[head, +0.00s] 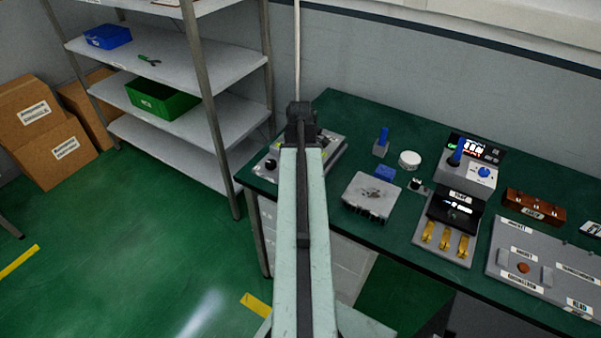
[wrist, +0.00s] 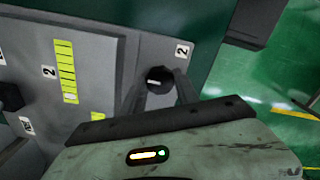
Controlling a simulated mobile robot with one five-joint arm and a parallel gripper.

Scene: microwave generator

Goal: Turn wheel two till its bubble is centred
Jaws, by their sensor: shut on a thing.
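Wheel two is a small dark round knob (wrist: 157,76) on a grey panel, beside a white label reading 2 (wrist: 182,50). My gripper (wrist: 159,86) has one finger on each side of the knob and is shut on it. A yellow-green level vial (wrist: 66,72) with dark cross lines lies left of the knob, beside another label 2 (wrist: 49,72). In the head view, my arm covers much of the grey panel device (head: 269,164) at the bench's left end, and hides the gripper and wheel two.
Another dark knob (wrist: 10,97) and part of a second yellow-green vial (wrist: 98,116) are on the panel. Shelves (head: 165,58) stand left.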

